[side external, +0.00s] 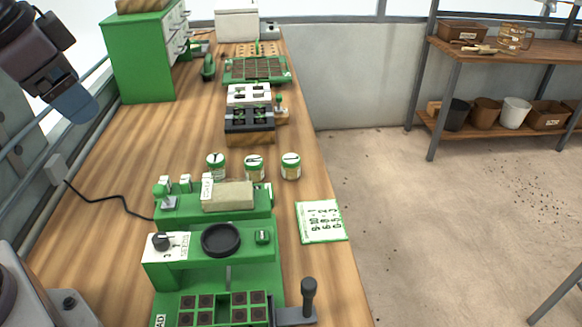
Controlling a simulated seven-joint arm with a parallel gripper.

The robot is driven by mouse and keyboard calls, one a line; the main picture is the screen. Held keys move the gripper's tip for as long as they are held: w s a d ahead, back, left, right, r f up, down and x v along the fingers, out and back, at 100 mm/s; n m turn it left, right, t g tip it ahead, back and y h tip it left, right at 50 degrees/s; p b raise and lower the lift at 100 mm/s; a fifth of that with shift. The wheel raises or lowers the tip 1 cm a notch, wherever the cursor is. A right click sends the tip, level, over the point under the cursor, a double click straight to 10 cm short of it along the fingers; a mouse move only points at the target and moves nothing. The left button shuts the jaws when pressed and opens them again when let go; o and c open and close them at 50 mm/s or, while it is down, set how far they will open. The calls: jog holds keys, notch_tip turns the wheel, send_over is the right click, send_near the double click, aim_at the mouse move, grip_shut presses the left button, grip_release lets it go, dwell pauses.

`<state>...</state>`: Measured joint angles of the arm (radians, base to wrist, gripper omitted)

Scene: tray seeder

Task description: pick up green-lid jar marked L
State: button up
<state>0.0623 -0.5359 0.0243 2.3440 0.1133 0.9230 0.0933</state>
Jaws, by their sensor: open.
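Three small jars stand upright in a row across the wooden bench: a left jar (216,168), a middle jar (254,170) and a right jar (291,168). Each has a green-edged lid with a pale top and a dark mark. The marks are too small to read, so I cannot tell which is L. My gripper (76,104) is at the upper left, raised and well apart from the jars. It is open, with a blue-grey end pointing down and right. The gap between its fingers is hidden from this side, and nothing shows held in it.
The green seeder (210,275) stands in front of the jars, with a beige block (228,195) on it. A black-and-white device (250,118) stands behind them. A number card (321,221) lies at the right edge. A cable (105,200) crosses the clear left side.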

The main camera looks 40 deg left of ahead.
jog(key=w+d+f+m+g+y, duration=0.1)
jog(key=w+f+m+y, duration=0.3)
jog(key=w, duration=0.7)
jog(key=w+d+f+m+g+y, duration=0.15)
jog(key=w+f+m, duration=0.25)
jog(key=w+m, duration=0.5)
jog(key=m+t+y, duration=0.5)
jog(key=m+t, duration=0.1)
jog(key=m, duration=0.4)
send_near(293, 163)
jog(key=shift+g+h, duration=0.25)
jog(key=x, duration=1)
jog(key=shift+w+a+r, duration=0.15)
jog(key=shift+w+a, duration=0.1)
jog(key=c, duration=1)
